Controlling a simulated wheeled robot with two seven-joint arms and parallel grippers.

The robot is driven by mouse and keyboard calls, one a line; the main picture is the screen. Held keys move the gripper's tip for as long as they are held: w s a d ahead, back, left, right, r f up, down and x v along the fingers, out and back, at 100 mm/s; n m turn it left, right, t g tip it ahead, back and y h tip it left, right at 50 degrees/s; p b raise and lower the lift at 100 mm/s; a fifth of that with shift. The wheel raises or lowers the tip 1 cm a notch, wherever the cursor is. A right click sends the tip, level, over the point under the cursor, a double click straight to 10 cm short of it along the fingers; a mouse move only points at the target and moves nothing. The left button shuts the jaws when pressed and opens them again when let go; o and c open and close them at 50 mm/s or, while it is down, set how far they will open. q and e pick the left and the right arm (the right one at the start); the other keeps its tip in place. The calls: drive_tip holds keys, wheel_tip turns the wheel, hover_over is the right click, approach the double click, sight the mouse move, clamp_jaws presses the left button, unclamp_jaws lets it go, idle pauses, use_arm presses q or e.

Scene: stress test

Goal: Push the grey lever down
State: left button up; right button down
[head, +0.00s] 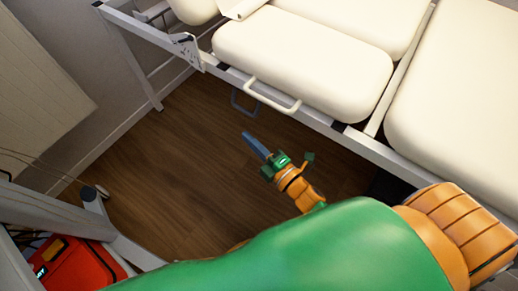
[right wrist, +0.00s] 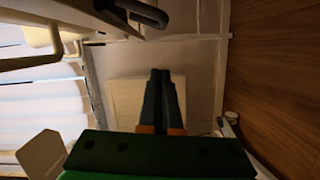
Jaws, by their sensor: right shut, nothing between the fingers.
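The grey lever (head: 236,105) is a dark grey loop below the side rail of a cream-padded bed, just left of a white loop handle (head: 275,97). In the right wrist view the grey lever (right wrist: 143,13) shows at the top, above and left of my fingertips. The white handle (right wrist: 42,48) is at the upper left there. My right gripper (head: 249,139) is shut and empty. In the head view its tips are a little below the grey lever in the picture, apart from it. The fingers also show in the right wrist view (right wrist: 160,76). My left gripper is not in view.
The bed's white side rail (head: 318,121) and cream cushions (head: 300,50) fill the upper right. A bed leg (head: 140,75) stands at left. A red case (head: 85,272) sits in a grey frame (head: 45,210) at lower left. The wooden floor (head: 180,160) between is clear.

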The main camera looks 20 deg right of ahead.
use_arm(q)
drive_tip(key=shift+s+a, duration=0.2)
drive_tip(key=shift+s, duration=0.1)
use_arm(e)
drive_tip(key=v, duration=0.4)
drive_tip(key=shift+s+r, duration=0.15)
